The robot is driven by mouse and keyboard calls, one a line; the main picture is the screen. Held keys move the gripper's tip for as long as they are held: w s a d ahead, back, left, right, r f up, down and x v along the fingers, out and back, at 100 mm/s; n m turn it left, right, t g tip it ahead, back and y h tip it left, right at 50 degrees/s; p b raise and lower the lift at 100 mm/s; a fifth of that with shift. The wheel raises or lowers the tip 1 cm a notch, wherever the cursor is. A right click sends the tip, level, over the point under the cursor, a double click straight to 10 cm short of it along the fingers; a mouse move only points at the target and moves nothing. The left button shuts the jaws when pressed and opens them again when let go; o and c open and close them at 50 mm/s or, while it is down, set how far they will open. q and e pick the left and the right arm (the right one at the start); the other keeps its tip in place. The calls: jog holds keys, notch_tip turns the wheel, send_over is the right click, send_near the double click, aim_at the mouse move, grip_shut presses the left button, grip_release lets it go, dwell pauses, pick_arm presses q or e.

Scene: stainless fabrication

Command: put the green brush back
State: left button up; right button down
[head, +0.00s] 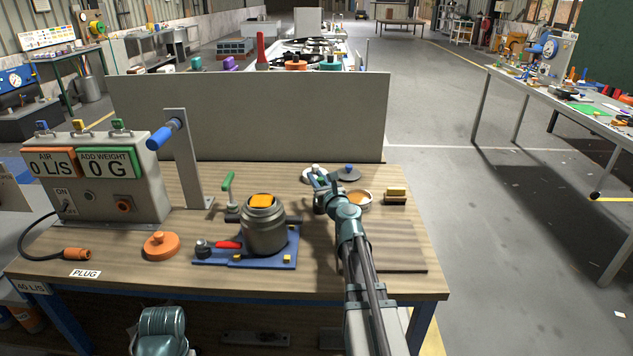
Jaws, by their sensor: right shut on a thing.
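My right gripper (319,180) is over the back of the wooden bench, right of the metal pot (264,228). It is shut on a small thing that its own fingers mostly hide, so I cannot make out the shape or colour. I cannot pick out a green brush for certain anywhere else on the bench. A small block with a yellow top and dark base (396,194) stands to the right of the gripper. My left gripper is out of view.
A round orange-brown dish (357,199) and a grey disc with a blue knob (348,173) are close to the right gripper. A grey panel (250,115) stands along the bench's back. A green handle (228,187) rises beside the pot. A flat board (385,246) lies at front right.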

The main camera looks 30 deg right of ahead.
jog(key=shift+f, duration=0.2)
jog(key=c, duration=0.7)
grip_release()
jog(key=shift+r, duration=0.1)
jog(key=shift+c, duration=0.2)
jog(key=shift+r, duration=0.15)
jog(key=s+a, duration=0.2)
jog(key=s, duration=1)
